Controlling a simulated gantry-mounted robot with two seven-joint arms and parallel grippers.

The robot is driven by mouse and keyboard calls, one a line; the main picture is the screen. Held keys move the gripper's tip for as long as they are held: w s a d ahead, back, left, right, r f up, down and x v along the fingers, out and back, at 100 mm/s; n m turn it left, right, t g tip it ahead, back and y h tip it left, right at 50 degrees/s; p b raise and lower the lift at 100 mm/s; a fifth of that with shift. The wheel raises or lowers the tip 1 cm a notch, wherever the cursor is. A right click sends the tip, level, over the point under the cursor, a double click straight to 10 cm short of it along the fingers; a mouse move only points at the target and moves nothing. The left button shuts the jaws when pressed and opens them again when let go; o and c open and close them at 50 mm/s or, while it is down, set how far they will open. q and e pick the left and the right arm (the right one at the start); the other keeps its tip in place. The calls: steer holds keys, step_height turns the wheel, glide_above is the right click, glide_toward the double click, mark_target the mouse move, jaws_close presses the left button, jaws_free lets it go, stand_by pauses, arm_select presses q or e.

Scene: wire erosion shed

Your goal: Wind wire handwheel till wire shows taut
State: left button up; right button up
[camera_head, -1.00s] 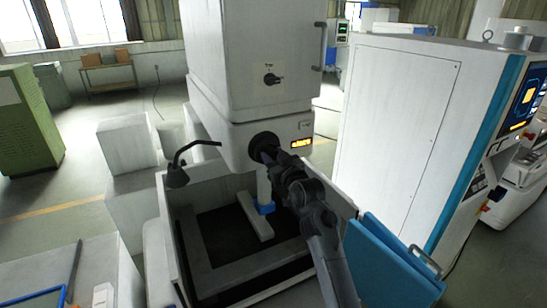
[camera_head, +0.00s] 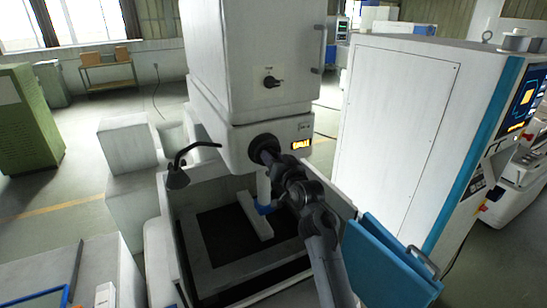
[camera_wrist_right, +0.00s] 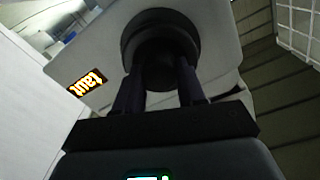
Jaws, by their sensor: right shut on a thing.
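The black round handwheel (camera_head: 261,145) is on the front of the white machine head. My right gripper (camera_head: 270,158) reaches up to it from below right. In the right wrist view the handwheel (camera_wrist_right: 160,38) fills the top middle, and my right gripper (camera_wrist_right: 158,85) is shut on its dark hub, with a finger on each side. The small wire display (camera_head: 301,145) is lit to the right of the handwheel. The wire itself cannot be made out. My left gripper is not in view.
Below is an open tank (camera_head: 240,285) with a pale frame inside. A black lamp (camera_head: 178,178) bends over its left edge. A tall white cabinet (camera_head: 395,130) with a teal edge stands right, and blue panels (camera_head: 390,265) stand below it. Floor is free at left.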

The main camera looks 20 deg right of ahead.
steer(key=shift+m, duration=1.1)
steer(key=o, duration=0.8)
steer(key=shift+s+d+b, duration=0.2)
steer(key=shift+s+b, duration=0.3)
steer(key=shift+s, duration=1.3)
steer(key=shift+s+d+b, duration=0.2)
steer(key=shift+s+b, duration=0.25)
steer(key=shift+s, duration=1.35)
steer(key=shift+s+d+b, duration=0.2)
steer(key=shift+s+b, duration=0.3)
steer(key=shift+s, duration=1.3)
